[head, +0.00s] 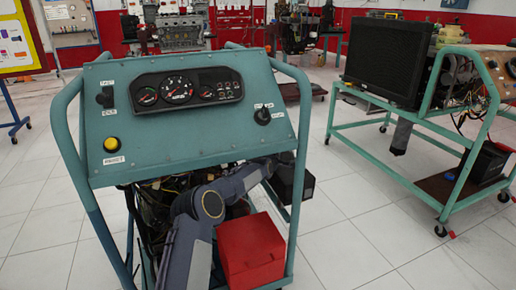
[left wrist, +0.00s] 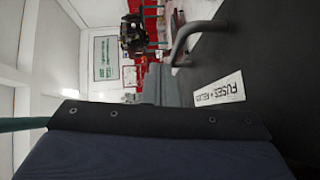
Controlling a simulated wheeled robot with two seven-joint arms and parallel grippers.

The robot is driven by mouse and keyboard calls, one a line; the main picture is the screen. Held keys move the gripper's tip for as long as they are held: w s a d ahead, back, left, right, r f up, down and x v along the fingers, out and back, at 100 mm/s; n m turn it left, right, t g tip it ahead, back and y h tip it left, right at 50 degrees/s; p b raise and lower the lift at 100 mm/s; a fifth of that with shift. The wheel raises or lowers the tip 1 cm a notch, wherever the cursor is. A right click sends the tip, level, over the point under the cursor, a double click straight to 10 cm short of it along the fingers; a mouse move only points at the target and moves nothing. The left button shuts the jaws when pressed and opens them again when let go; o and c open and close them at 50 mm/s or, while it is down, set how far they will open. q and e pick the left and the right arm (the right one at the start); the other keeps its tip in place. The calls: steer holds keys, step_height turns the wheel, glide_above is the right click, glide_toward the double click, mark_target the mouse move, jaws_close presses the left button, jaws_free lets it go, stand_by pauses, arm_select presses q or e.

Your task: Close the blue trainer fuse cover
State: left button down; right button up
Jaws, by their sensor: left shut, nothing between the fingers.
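The blue trainer (head: 190,125) stands in front of me, its gauge panel tilted towards me. My left arm reaches from the bottom, under the panel, to its right side. A dark box-like shape (head: 295,182) sits at the arm's end; I cannot tell there what is hand and what is fuse box. In the left wrist view a black cover surface (left wrist: 272,75) with a white "FUSES + RELAYS" label (left wrist: 219,91) and a grey bar handle (left wrist: 190,42) is close by. My left gripper (left wrist: 155,84) is shut and empty beside it. The cover's angle is unclear. My right gripper is out of view.
A red box (head: 250,252) sits low in the trainer frame, near my arm. A second green trainer (head: 425,120) with a black radiator stands at the right. Clear tiled floor lies between the two. More engine stands are at the back.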

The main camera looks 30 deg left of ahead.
arm_select(q)
steer(key=shift+w+d+g+p, duration=0.3)
steer(key=shift+w+d+p, duration=0.05)
steer(key=shift+p, duration=0.45)
steer(key=shift+w+d+f+m+p, duration=0.15)
steer(key=shift+f+m+p, duration=0.15)
steer(key=shift+p, duration=0.1)
steer(key=shift+f, duration=0.1)
